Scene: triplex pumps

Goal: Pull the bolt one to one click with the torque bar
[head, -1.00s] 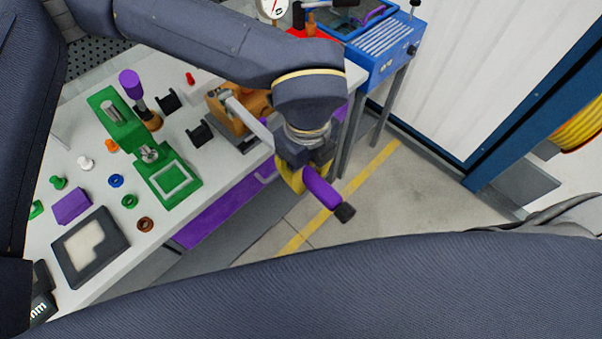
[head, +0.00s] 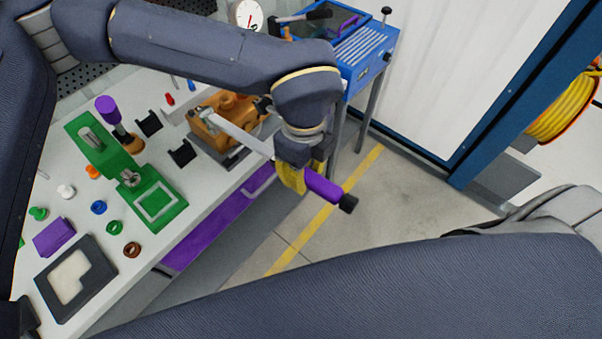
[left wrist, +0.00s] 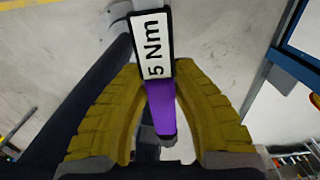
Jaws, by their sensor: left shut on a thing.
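The torque bar has a grey shaft (head: 238,132), a purple handle (head: 322,186) and a black end cap. Its far end meets the orange pump (head: 228,108) on the bench; the bolt there is too small to make out. My left gripper (head: 292,177), with yellow fingers, is shut around the bar near the handle, out past the bench edge. In the left wrist view, the yellow fingers (left wrist: 163,110) flank the purple handle (left wrist: 160,112), below a white label (left wrist: 154,47) reading "5 Nm". My right gripper is not in view.
The bench holds a green fixture (head: 155,203), a black tray (head: 75,277), a purple block (head: 54,238) and several small coloured parts. A blue cart (head: 372,60) stands behind. The floor (head: 400,190) beyond the handle is clear.

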